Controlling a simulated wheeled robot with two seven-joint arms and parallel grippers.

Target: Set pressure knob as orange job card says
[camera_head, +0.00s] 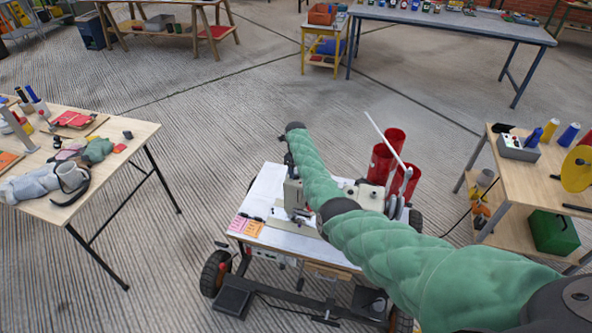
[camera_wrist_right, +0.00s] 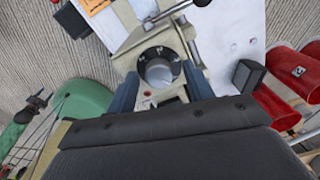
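In the right wrist view a round grey-and-black pressure knob (camera_wrist_right: 160,68) with pale marks on its dial sits on a beige machine body. The marks are too small to read. My right gripper (camera_wrist_right: 161,90) has its two blue fingers apart, one on each side of the knob, with nothing clearly gripped. In the head view my green-sleeved right arm reaches over the beige sewing machine (camera_head: 293,194), and the knob cannot be made out. An orange job card (camera_head: 253,228) lies at the table's left front corner beside a pink card (camera_head: 238,222). My left gripper is out of view.
The machine stands on a white wheeled table (camera_head: 266,190). Red cylinders (camera_head: 382,165) stand at its right rear. A wooden table (camera_head: 120,137) with cloth items is at the left. A wooden bench (camera_head: 513,185) with spools is at the right. Open floor lies between.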

